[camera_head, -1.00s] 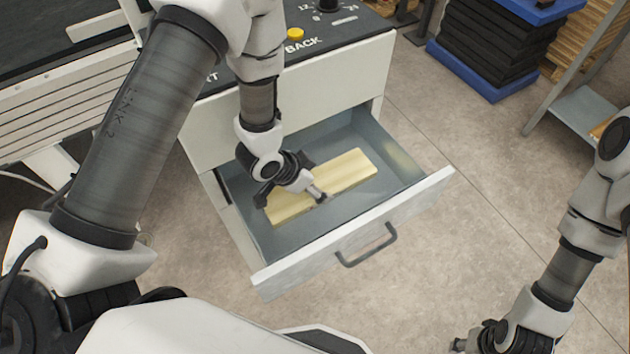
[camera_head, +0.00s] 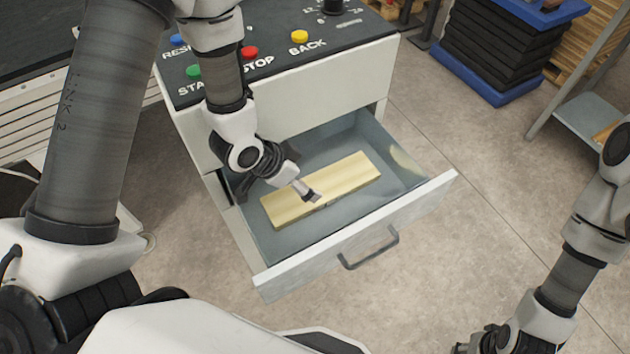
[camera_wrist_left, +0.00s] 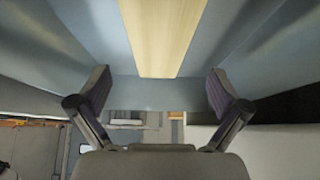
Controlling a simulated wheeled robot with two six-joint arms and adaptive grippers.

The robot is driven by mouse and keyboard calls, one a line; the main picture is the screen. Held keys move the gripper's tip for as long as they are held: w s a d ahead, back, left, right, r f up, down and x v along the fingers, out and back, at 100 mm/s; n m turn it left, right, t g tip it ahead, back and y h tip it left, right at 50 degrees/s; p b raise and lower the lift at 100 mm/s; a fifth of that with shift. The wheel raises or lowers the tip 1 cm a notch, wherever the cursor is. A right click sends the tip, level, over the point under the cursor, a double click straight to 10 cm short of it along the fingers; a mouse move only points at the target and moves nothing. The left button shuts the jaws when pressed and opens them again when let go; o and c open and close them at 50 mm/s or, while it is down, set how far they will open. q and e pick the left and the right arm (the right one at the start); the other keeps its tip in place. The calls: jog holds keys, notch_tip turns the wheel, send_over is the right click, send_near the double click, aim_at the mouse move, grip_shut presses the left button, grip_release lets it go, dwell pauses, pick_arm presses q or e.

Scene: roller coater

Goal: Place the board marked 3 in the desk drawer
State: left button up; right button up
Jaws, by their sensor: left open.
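A pale wooden board (camera_head: 345,178) lies flat on the floor of the open desk drawer (camera_head: 420,205). No number shows on it. In the left wrist view the board (camera_wrist_left: 162,35) lies beyond the fingertips, between them in the picture. My left gripper (camera_head: 290,185) is over the left part of the drawer, above the board's near-left end, and covers a little of it. In the left wrist view its two fingers (camera_wrist_left: 160,90) are spread with nothing between them. My right gripper (camera_head: 475,345) is at the bottom edge, far from the drawer, and is cut off.
The drawer front has a dark handle (camera_head: 370,248). A control panel with coloured buttons (camera_head: 250,52) is on the cabinet above. A stack of black sheets on a blue base (camera_head: 490,50) stands at the upper right beside a grey metal shelf (camera_head: 590,115). The floor right of the drawer is clear.

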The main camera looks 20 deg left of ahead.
pick_arm(q)
jog(key=v, duration=0.5)
dwell(1.1)
